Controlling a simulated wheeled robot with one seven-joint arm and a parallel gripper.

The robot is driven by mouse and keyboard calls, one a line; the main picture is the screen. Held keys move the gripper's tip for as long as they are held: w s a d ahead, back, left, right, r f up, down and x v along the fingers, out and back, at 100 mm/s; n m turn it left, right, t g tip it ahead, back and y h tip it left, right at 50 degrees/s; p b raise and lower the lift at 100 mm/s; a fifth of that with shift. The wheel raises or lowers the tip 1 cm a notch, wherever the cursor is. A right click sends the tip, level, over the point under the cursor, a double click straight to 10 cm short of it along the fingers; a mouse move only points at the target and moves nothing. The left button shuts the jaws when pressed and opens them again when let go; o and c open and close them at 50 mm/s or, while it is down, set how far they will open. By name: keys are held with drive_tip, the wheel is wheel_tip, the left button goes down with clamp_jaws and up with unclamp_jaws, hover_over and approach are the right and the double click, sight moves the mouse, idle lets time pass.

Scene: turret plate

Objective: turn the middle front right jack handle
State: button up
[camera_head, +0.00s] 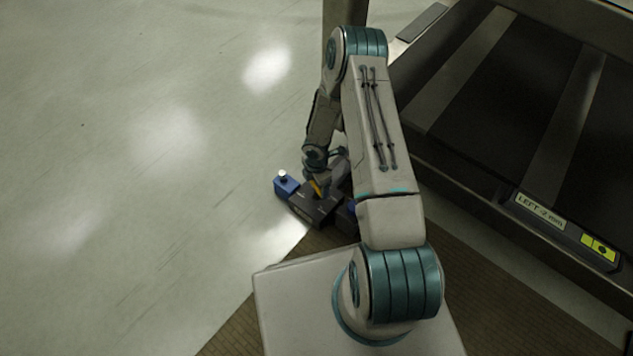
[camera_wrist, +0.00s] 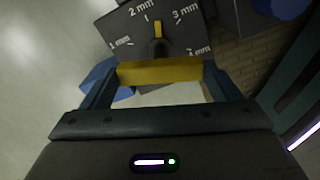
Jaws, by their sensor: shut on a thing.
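The jack (camera_head: 315,207) is a dark grey block on the floor in the head view, below my arm. In the wrist view its dark face (camera_wrist: 185,40) carries marks from 1 mm to 4 mm. A yellow pointer (camera_wrist: 158,28) lies between the 2 mm and 3 mm labels. The yellow jack handle (camera_wrist: 160,73) spans the space between my fingers. My gripper (camera_wrist: 160,76) is shut on the handle, one finger at each end. In the head view the handle (camera_head: 318,188) is a small yellow patch, and my wrist partly hides it.
A blue block (camera_head: 285,186) with a pale knob stands left of the jack, and another blue part (camera_head: 351,208) shows to its right. The large dark plate (camera_head: 470,95) lies to the right, with a "LEFT -2 mm" display (camera_head: 538,216). The pale floor (camera_head: 130,190) at left is clear.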

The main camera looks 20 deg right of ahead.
drive_tip(key=m, duration=0.4)
drive_tip(key=shift+m, duration=0.4)
drive_tip(key=m, duration=0.5)
drive_tip(key=shift+b, duration=0.4)
drive_tip(key=m, duration=0.5)
drive_tip(key=shift+m, duration=2.7)
drive_tip(key=o, duration=0.9)
drive_tip(key=shift+c, duration=0.2)
wheel_tip(320, 180, up, 14)
drive_tip(key=p, duration=0.5)
